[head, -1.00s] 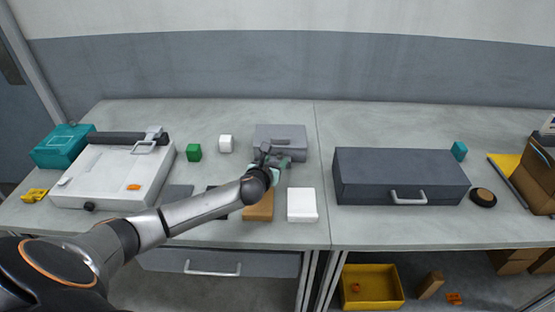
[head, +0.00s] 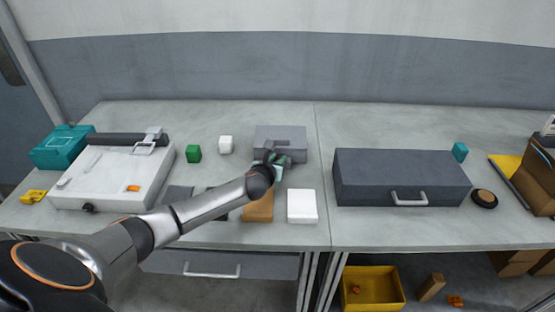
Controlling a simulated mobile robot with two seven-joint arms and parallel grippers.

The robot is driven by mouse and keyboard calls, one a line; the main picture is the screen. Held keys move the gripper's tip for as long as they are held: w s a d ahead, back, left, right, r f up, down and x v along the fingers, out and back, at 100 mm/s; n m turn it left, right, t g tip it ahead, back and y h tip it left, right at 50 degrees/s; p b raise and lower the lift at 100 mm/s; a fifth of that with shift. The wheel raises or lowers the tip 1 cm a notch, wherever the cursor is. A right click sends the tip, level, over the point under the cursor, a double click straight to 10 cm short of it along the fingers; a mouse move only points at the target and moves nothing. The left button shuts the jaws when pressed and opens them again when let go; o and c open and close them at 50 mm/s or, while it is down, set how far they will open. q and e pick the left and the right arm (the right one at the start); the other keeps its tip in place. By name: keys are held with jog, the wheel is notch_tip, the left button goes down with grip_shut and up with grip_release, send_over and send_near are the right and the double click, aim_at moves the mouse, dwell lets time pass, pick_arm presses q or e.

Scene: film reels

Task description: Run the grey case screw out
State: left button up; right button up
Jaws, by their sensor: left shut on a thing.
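The grey case (head: 280,135) is a small grey box at the back middle of the bench, left of the seam. My left gripper (head: 279,160) is at the front side of this case, with its arm reaching in from the lower left. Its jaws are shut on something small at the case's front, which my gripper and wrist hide. The case screw itself cannot be made out. My right gripper is not in view.
A brown block (head: 258,207) and a white box (head: 302,206) stand just in front of the case. A large dark case (head: 400,177) stands to the right. The bench behind is clear.

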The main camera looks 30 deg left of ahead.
pick_arm(q)
grip_shut()
jog(key=shift+d, duration=0.1)
jog(key=shift+w+d+n+g+y+p, duration=0.1)
jog(key=shift+d+n+g+y+p, duration=0.15)
jog(key=shift+n+y, duration=0.3)
jog(key=shift+w+d+n+g+y+p, duration=0.1)
jog(key=shift+n+g+y, duration=0.25)
jog(key=shift+n+y, duration=0.2)
jog(key=shift+d+n+g+y, duration=0.1)
jog(key=shift+n+g+y, duration=0.4)
jog(key=shift+n+y, duration=0.3)
jog(key=shift+w+d+f+n+g+y+b, duration=0.1)
jog(key=shift+n+g+y+b, duration=0.2)
jog(key=shift+n+y, duration=0.2)
jog(key=shift+w+d+n+g+y+b, duration=0.1)
jog(key=shift+n+g+y+b, duration=0.1)
jog(key=shift+n+g+y, duration=0.25)
jog(key=shift+w+n+g+y+b, duration=0.15)
jog(key=shift+n+g+y+b, duration=0.6)
jog(key=shift+n, duration=0.3)
jog(key=shift+g, duration=0.3)
